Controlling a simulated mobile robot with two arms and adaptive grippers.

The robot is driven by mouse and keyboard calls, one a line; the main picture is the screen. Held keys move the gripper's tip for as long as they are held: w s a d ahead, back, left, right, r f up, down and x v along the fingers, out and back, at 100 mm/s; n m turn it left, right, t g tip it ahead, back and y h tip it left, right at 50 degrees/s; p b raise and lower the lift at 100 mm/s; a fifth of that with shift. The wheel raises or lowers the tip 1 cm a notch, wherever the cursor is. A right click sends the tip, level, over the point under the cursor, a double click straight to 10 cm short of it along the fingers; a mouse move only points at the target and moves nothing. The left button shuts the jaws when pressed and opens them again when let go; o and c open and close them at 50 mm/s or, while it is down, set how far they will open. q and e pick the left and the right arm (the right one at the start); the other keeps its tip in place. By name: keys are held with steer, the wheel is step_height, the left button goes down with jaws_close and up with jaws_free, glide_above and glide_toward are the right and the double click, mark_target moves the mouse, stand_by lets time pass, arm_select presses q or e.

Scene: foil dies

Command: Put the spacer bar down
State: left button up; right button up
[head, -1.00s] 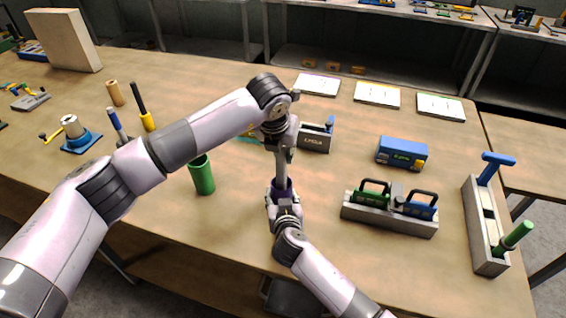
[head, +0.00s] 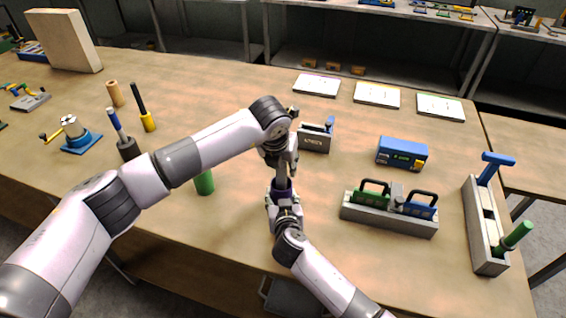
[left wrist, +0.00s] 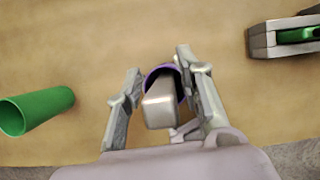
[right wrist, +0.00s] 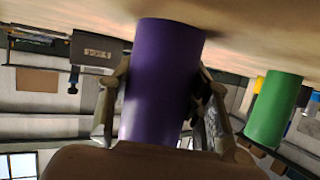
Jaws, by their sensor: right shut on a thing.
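The spacer bar, a grey block-ended bar (head: 282,174), stands with its lower part inside a purple cup (head: 281,192). In the left wrist view the bar's end (left wrist: 160,110) shows between the fingers, with the purple rim (left wrist: 153,76) behind it. My left gripper (head: 284,160) is above the cup, its fingers spread to either side of the bar, nearer on the right. My right gripper (head: 283,203) is shut around the purple cup, which fills its jaws in the right wrist view (right wrist: 162,80). The bar's lower end is hidden inside the cup.
A green cup (head: 204,183) stands left of the grippers, partly behind my left arm. A grey holder with green and blue handles (head: 388,216) stands to the right, a blue box (head: 402,153) behind it. A grey holder (head: 314,141) is close behind. Table between is clear.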

arm_select(q)
steer(key=shift+o, duration=0.3)
steer(key=v, duration=1.2)
steer(key=shift+r, duration=0.2)
arm_select(e)
steer(key=o, duration=1.3)
